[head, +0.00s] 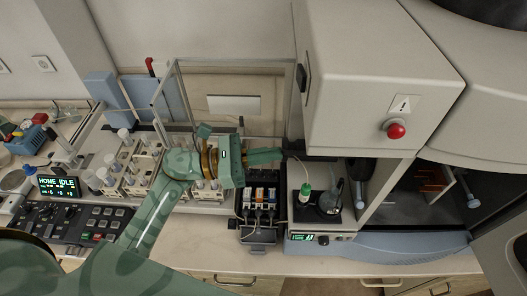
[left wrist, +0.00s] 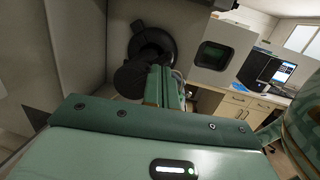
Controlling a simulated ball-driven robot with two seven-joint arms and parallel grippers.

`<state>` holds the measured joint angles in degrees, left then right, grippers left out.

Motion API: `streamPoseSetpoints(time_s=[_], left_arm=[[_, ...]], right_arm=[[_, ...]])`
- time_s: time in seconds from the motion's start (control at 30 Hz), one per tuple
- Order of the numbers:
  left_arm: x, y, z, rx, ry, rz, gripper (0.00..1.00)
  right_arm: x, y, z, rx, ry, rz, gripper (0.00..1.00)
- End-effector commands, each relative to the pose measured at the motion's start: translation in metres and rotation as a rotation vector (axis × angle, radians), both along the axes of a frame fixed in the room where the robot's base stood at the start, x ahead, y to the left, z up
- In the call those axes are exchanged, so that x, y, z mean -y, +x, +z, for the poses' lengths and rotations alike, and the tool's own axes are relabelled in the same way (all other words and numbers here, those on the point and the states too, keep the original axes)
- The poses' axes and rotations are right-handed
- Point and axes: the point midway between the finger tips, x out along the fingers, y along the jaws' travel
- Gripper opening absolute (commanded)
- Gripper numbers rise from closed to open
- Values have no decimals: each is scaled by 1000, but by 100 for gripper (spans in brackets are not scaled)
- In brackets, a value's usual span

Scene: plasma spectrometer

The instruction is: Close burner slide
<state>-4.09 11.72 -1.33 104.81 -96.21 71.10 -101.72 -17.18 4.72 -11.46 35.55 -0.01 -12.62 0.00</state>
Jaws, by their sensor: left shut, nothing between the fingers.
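My left gripper (head: 280,155) is green and reaches rightward to the left side of the grey spectrometer housing (head: 375,75). Its fingers are shut with nothing between them. In the left wrist view the shut fingers (left wrist: 165,80) point toward a black round fitting (left wrist: 150,42) and a dark cylinder (left wrist: 133,78) on the grey wall. The fingertips are close to these parts; I cannot tell whether they touch. I cannot make out for certain which part is the burner slide. My right gripper does not show.
A unit with a flask (head: 330,200) and a green-capped tube (head: 305,192) stands below the housing. A black rack of bottles (head: 258,205) sits to its left. A red button (head: 396,131) is on the housing. The bench front (head: 200,257) is clear.

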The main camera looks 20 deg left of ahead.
Motion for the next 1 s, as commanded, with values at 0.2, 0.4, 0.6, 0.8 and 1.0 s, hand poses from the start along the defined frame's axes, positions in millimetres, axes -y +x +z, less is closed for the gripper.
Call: streamPoseSetpoints(time_s=[0.2,0.4,0.6,0.8,1.0], left_arm=[[8,3,-1,3,1,-1,0],[54,16,-2,4,0,-4,0],[93,27,-1,2,1,-1,0],[103,29,0,1,0,0,0],[103,29,1,2,-1,-1,0]], right_arm=[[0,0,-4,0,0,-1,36],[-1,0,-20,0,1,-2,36],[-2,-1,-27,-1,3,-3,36],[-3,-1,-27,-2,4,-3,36],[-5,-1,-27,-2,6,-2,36]])
